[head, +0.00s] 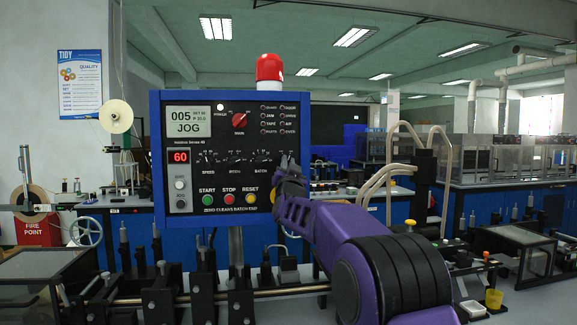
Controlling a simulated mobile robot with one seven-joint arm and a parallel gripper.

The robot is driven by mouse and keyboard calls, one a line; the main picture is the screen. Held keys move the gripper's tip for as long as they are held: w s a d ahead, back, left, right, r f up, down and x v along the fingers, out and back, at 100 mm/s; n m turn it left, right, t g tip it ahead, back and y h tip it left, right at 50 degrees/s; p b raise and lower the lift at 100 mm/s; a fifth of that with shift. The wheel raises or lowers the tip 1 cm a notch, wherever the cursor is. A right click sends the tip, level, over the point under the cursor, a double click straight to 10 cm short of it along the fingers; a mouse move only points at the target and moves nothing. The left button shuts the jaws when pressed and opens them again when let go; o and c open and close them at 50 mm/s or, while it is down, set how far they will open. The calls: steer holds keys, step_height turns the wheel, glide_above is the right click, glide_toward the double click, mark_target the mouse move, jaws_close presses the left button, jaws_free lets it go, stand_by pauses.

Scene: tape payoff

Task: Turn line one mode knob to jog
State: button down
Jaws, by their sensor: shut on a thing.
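The blue-framed control panel (230,212) stands upright in the middle of the head view. Its display (188,121) reads 005 and JOG. The red mode knob (239,120) sits to the right of the display, in plain view and clear of my fingers. My gripper (287,162) is in front of the panel's lower right part, to the right of the batch dial and below the indicator lamps. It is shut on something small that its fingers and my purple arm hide. I cannot tell what that is.
A row of small dials and the green start, red stop (229,198) and yellow reset buttons are below the knob. A red beacon (269,68) tops the panel. A rail with black fixtures (160,300) runs in front. Equipment stands close on the right.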

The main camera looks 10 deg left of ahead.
steer(key=shift+r+m+h, duration=0.15)
steer(key=shift+m+h, duration=0.35)
steer(key=shift+m, duration=0.7)
steer(key=shift+p, duration=0.3)
steer(key=c, duration=0.9)
jaws_free()
steer(key=b+v, duration=0.3)
steer(key=v, duration=1.4)
steer(key=shift+s+a, duration=0.15)
steer(key=shift+s, duration=0.1)
steer(key=shift+r, duration=0.1)
